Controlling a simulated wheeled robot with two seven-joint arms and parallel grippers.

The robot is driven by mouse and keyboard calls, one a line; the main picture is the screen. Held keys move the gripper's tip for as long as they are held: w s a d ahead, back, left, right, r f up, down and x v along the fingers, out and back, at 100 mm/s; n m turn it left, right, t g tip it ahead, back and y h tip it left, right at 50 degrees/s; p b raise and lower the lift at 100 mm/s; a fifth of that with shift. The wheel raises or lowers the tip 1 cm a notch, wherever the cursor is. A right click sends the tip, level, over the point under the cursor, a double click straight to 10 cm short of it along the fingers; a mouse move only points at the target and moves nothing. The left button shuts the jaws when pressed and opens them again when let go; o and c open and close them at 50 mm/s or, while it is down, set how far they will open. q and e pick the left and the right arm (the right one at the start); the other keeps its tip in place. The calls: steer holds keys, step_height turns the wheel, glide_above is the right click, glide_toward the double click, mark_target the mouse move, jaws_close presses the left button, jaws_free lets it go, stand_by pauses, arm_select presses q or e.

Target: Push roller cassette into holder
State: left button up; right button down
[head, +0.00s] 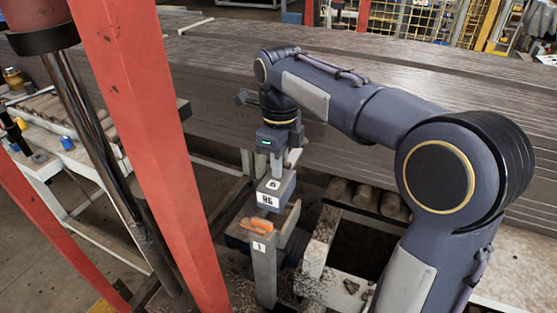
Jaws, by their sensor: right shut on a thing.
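My right gripper (281,166) points down near the middle of the head view. It is shut on a grey block with white number labels, which looks like the roller cassette (284,190). The block hangs above and slightly right of a grey upright piece that looks like the holder (265,272). The holder carries a white label with a 1 and an orange part (258,227) at its top. A gap shows between the block and the orange part. The block's far side and the fingertips' contact are hard to see. My left gripper is out of view.
A red post (150,140) stands left of the holder. Long stacked grey bars (380,130) run behind my arm. Rollers (368,197) and a debris-covered frame (318,250) lie right of the holder. A cluttered white bench (75,160) is at the left.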

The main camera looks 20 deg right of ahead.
steer(key=shift+w+a+f+b, duration=0.1)
steer(key=shift+f+b, duration=0.35)
steer(key=shift+f, duration=0.3)
steer(key=shift+s+f+b, duration=0.25)
steer(key=shift+f+b, duration=0.45)
steer(key=shift+b, duration=0.1)
steer(key=shift+w, duration=0.15)
steer(key=shift+r, duration=0.1)
steer(key=shift+p, duration=0.45)
steer(key=shift+f, duration=0.55)
steer(key=shift+f+b, duration=1.55)
steer(key=shift+f, duration=0.65)
